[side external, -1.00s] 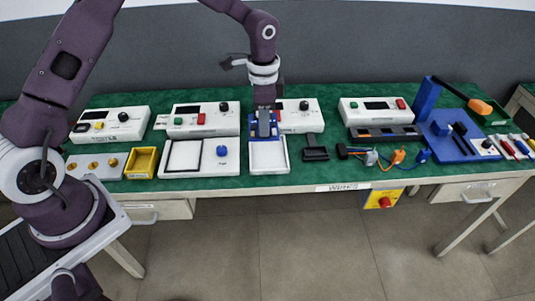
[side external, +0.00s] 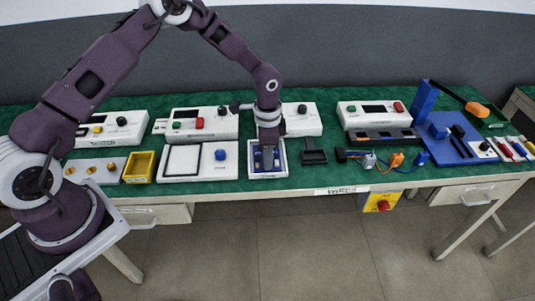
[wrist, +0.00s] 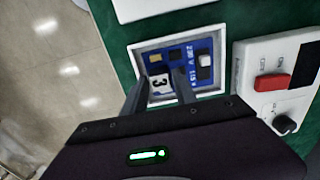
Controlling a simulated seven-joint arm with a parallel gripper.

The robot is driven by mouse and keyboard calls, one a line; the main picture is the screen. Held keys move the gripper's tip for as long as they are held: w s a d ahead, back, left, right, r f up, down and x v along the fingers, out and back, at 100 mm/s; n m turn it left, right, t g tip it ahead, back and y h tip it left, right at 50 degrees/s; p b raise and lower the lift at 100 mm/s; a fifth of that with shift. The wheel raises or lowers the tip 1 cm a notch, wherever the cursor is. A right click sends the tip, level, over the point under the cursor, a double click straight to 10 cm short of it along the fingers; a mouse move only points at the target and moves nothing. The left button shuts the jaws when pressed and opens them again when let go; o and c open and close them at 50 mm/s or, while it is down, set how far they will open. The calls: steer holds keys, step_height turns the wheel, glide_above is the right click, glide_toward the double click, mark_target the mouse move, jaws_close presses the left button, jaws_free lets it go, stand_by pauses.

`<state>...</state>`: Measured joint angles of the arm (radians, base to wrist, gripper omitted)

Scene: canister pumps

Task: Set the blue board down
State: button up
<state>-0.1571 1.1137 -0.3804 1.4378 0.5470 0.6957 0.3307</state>
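The blue board (side external: 285,164) lies inside the white-rimmed tray (side external: 268,176) in the middle of the bench. In the wrist view the blue board (wrist: 210,80) sits within the white rim (wrist: 134,55). It bears a white patch marked "3", dark and yellowish parts and a black-and-white switch. My gripper (wrist: 162,80) is down at the board, its two fingers apart on either side of the white patch. I cannot tell whether the fingers press on a part of the board or stand clear. In the side view my gripper (side external: 268,158) hides much of the board.
A white panel with a blue knob (side external: 220,154) is left of the tray. A black holder (side external: 314,152) is close on its right. A white box with a red switch (wrist: 272,82) is beside the tray. The bench's front edge (side external: 268,194) is near.

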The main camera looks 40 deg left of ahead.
steer(key=shift+o, duration=0.9)
step_height(320, 180, up, 12)
steer(key=shift+r, duration=0.25)
steer(key=s+a+r+n+t+y, duration=0.1)
steer(key=s+r+n, duration=0.1)
steer(key=s+r, duration=0.5)
steer(key=s+a+r+n+t, duration=0.1)
steer(key=s+r, duration=0.3)
steer(key=r, duration=0.5)
steer(key=s+r+n+t, duration=0.1)
steer(key=s+n, duration=0.2)
steer(key=s, duration=0.7)
steer(key=s+r+n+t+h, duration=0.1)
steer(key=s+r+n+t, duration=0.1)
steer(key=s, duration=0.7)
steer(key=shift+s+r+n+t, duration=0.3)
steer(key=shift+s+n, duration=0.05)
steer(key=shift+n, duration=0.15)
